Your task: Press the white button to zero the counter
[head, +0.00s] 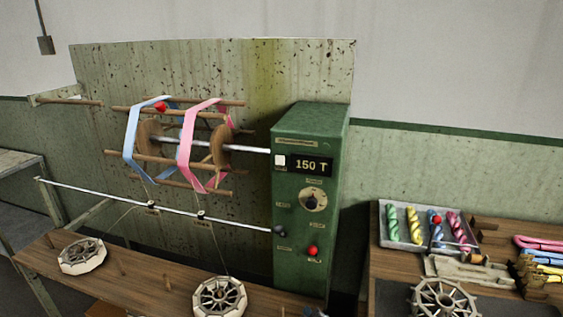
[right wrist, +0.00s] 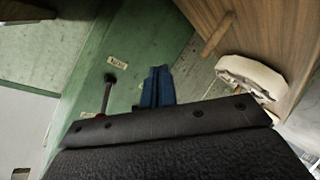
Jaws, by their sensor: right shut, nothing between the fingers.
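The white button (head: 280,162) is a small square on the front of the green control box (head: 310,130). It sits just left of the counter display (head: 311,166), which reads "150 T". My right gripper (head: 314,312) barely shows at the bottom edge of the head view, low in front of the box and well below the button. In the right wrist view its blue fingers (right wrist: 157,86) are together and empty, with the green box (right wrist: 135,40) behind them. The button is not visible in that view. My left gripper is not in view.
The box also carries a dial (head: 313,199), a black knob (head: 279,230) and a red knob (head: 313,251). A reel with blue and pink bands (head: 205,130) stands left of it. A tray of coloured skeins (head: 385,240) lies on the right table.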

